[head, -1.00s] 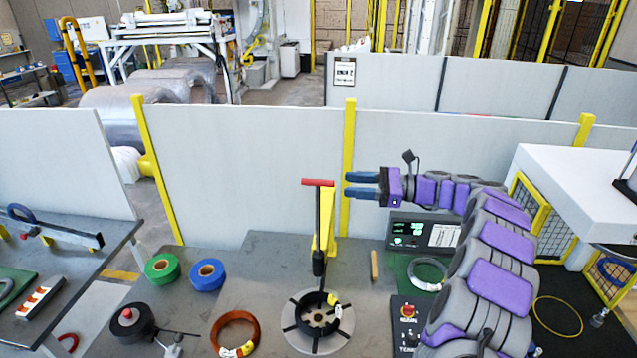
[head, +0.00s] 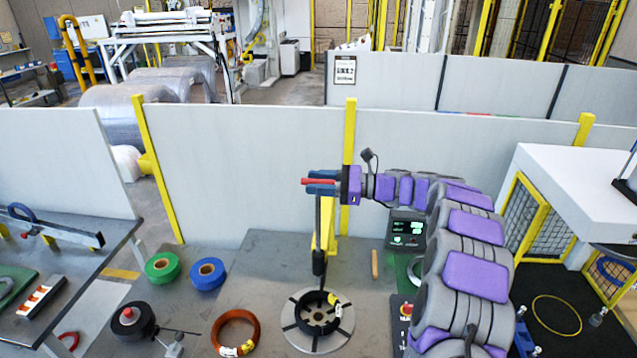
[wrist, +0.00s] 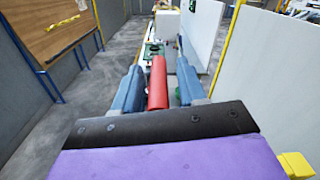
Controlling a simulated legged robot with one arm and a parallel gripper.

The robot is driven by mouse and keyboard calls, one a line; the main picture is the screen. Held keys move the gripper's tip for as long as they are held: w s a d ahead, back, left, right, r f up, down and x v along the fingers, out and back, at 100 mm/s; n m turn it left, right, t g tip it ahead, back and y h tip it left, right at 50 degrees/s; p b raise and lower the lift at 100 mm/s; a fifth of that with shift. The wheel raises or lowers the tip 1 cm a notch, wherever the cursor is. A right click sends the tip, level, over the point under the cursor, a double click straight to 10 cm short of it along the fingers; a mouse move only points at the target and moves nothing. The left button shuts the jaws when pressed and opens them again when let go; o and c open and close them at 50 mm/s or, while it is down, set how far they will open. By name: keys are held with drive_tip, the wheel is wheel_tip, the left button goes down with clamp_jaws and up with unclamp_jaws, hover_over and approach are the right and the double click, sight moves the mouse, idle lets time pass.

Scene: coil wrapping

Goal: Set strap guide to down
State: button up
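The strap guide is a dark upright rod (head: 319,235) with a red crossbar handle (head: 318,181) on top, beside a yellow post. Its lower end meets a black coil (head: 318,312) on a round grey turntable (head: 291,327). My gripper (head: 322,182) is at the red handle, with one blue finger above it and one below in the head view. In the wrist view, the red handle (wrist: 158,85) lies between the two blue fingers, with a small gap visible on each side. The fingers are open around the handle.
A control box with a green display (head: 408,231) stands right of the post. Blue tape (head: 207,274), green tape (head: 163,268) and a copper-coloured coil (head: 234,332) lie on the bench at left. A grey partition (head: 240,165) runs behind.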

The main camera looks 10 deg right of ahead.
drive_tip(key=shift+s+r, duration=0.1)
clamp_jaws()
idle(0.3)
